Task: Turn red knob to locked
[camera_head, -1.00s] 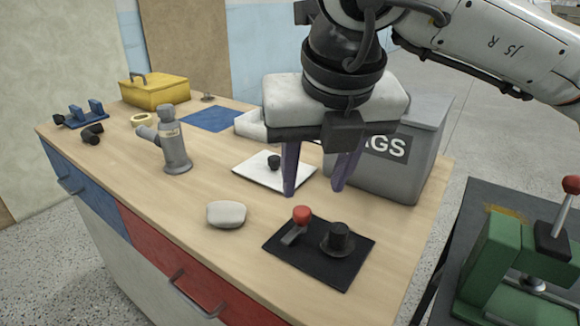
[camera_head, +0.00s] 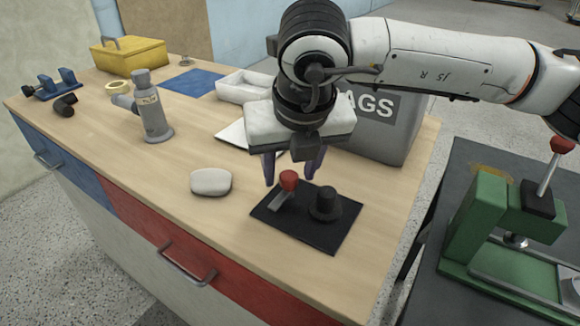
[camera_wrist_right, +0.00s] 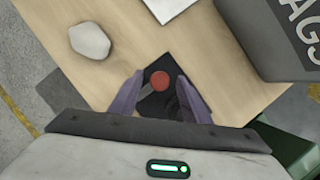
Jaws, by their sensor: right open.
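The red knob (camera_head: 289,180) stands on a grey lever on a black plate (camera_head: 335,238) at the front right of the wooden workbench. A black round knob (camera_head: 326,202) is on the same plate, to the right. My right gripper (camera_head: 290,175) is open, its two purple fingers pointing down at the red knob. In the right wrist view the red knob (camera_wrist_right: 160,80) lies between the open fingertips (camera_wrist_right: 158,88), with gaps on both sides. I cannot tell whether the fingers touch it. My left gripper is not in view.
A pale soap-like stone (camera_head: 211,182) lies left of the plate. A grey bin (camera_head: 385,135) stands behind the gripper. A grey pipe fitting (camera_head: 152,112) stands further left. A green press (camera_head: 500,220) is on the dark table at right. The bench front is clear.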

